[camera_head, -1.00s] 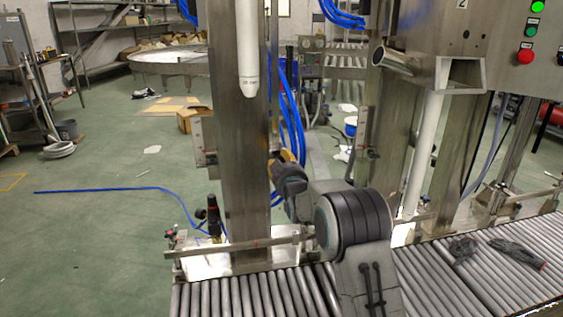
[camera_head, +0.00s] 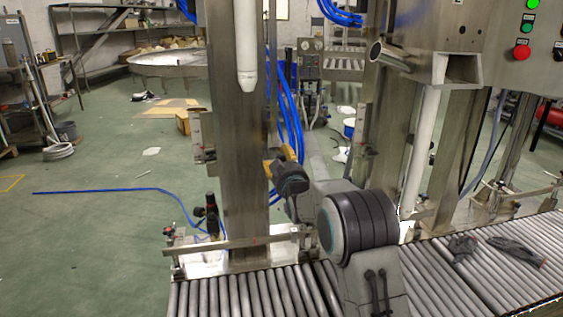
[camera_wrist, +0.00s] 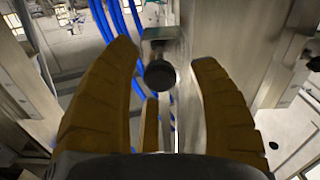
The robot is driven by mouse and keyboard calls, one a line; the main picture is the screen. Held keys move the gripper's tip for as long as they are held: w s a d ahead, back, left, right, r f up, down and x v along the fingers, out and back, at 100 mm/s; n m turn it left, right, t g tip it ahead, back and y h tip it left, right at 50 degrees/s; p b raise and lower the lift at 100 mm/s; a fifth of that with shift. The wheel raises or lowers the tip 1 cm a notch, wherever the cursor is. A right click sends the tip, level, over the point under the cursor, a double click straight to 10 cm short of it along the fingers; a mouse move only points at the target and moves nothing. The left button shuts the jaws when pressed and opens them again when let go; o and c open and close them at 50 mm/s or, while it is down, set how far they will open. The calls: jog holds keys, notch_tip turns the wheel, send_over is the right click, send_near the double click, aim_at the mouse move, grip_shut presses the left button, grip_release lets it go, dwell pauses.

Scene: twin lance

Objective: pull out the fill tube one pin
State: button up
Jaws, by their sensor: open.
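A dark round knob, the pin's head (camera_wrist: 159,75), sits on a small metal bracket at the upper middle of the wrist view. The bracket is fixed beside a broad steel post. My gripper (camera_wrist: 166,56) is open, with one brown finger left of the knob and the other right of it. The knob shows between the fingertips, and I see no contact. In the head view my gripper (camera_head: 291,153) is mostly hidden behind my own arm, close to the post. A white fill tube (camera_head: 247,45) with a tapered tip hangs in front of the post.
Blue hoses (camera_wrist: 120,22) run behind the bracket, left of the post. The steel post (camera_head: 243,180) stands near my arm. A roller conveyor (camera_head: 235,292) crosses the front, with dark gloves (camera_head: 515,251) on its right part. Green floor lies open to the left.

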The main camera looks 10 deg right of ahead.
jog(key=s, duration=1.2)
dwell(0.3)
jog(key=shift+r, duration=0.1)
jog(key=s+r+g+p, duration=0.3)
jog(key=s+r+p, duration=0.3)
jog(key=r+p, duration=0.25)
jog(key=s+r+g+p, duration=0.3)
jog(key=s+r+p, duration=0.2)
jog(key=s+p, duration=0.3)
jog(key=s+r+m+g+p, duration=0.1)
jog(key=s+r+g+p, duration=0.3)
jog(key=s+p, duration=0.4)
jog(key=s+r+m+g+p, duration=0.1)
jog(key=s+r+g+p, duration=0.3)
jog(key=s+p, duration=0.5)
jog(key=s+r, duration=0.2)
jog(key=s, duration=0.6)
jog(key=shift+s+r, duration=0.3)
jog(key=shift+s, duration=0.05)
